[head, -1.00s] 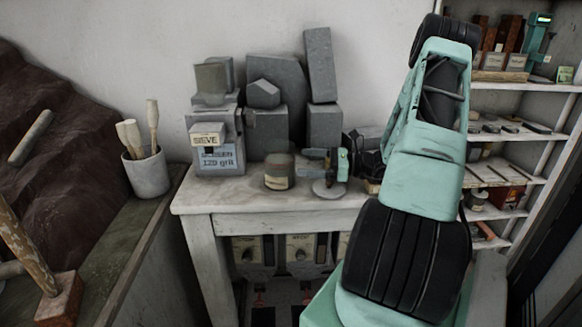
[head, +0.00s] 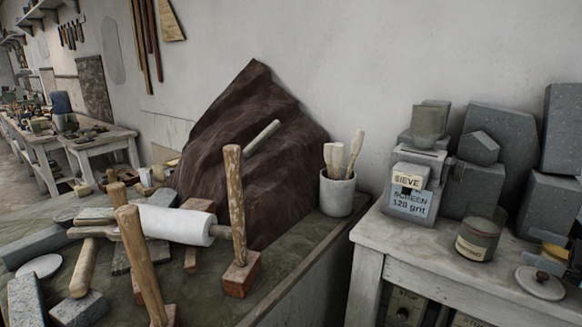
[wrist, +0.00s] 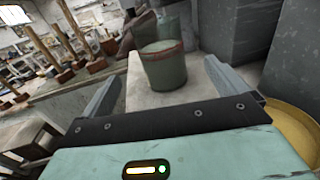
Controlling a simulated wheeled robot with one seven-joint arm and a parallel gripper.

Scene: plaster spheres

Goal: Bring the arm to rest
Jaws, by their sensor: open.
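My gripper (wrist: 161,70) shows in the wrist view with its two grey fingers spread apart and nothing held between them. A grey-green jar with a reddish-brown rim (wrist: 163,64) stands upright on the pale table, framed between the fingers and beyond them. I cannot tell how large the gap to it is. What looks like the same jar, with a label, stands on the white table in the head view (head: 479,236). My arm and gripper are not visible in the head view.
A sieve box (head: 412,187) and grey blocks (head: 502,135) stand behind the jar. A round lid (head: 540,282) lies to its right. A cup of tools (head: 337,193), mallets (head: 236,210) and a white roller (head: 175,225) crowd the left bench. A yellow round thing (wrist: 290,130) is right of my gripper.

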